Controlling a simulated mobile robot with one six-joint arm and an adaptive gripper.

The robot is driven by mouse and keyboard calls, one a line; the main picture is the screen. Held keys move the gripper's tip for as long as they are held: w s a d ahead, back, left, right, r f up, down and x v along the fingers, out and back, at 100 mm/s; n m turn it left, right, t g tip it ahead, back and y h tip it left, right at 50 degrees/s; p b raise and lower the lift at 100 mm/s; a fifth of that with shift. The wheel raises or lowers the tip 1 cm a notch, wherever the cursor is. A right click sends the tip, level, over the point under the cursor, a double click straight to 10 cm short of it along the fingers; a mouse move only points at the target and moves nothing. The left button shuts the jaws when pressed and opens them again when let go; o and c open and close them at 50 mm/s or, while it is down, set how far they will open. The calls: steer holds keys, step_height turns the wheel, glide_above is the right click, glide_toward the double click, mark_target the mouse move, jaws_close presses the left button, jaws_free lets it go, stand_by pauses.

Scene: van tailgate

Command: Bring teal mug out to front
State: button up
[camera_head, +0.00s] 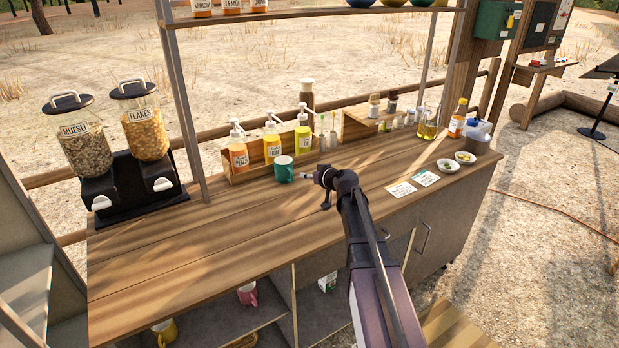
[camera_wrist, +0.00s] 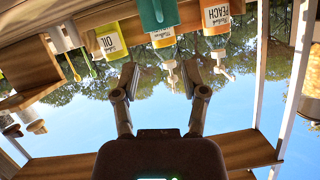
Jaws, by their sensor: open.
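The teal mug (camera_head: 284,169) stands upright on the wooden counter (camera_head: 190,240), just in front of the rack of pump bottles. It also shows in the upside-down wrist view (camera_wrist: 157,14), cut off by the top edge, in front of the bottles. My gripper (camera_head: 314,178) is a little to the right of the mug in the head view. In the wrist view its two fingers (camera_wrist: 163,73) are spread apart with nothing between them, and the mug is beyond the fingertips. The mug's handle is hard to make out.
Pump bottles (camera_head: 271,148) stand in a wooden rack (camera_head: 238,178) close behind the mug. Cereal dispensers (camera_head: 119,180) stand at the left. Two cards (camera_head: 401,190), small bowls (camera_head: 448,166) and bottles are at the right. The counter's front left is clear. A pink mug (camera_head: 247,294) is below on a shelf.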

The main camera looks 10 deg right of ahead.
mark_target(291, 171)
steer(key=shift+b+x, duration=2.6)
steer(key=shift+x, duration=4.3)
jaws_close()
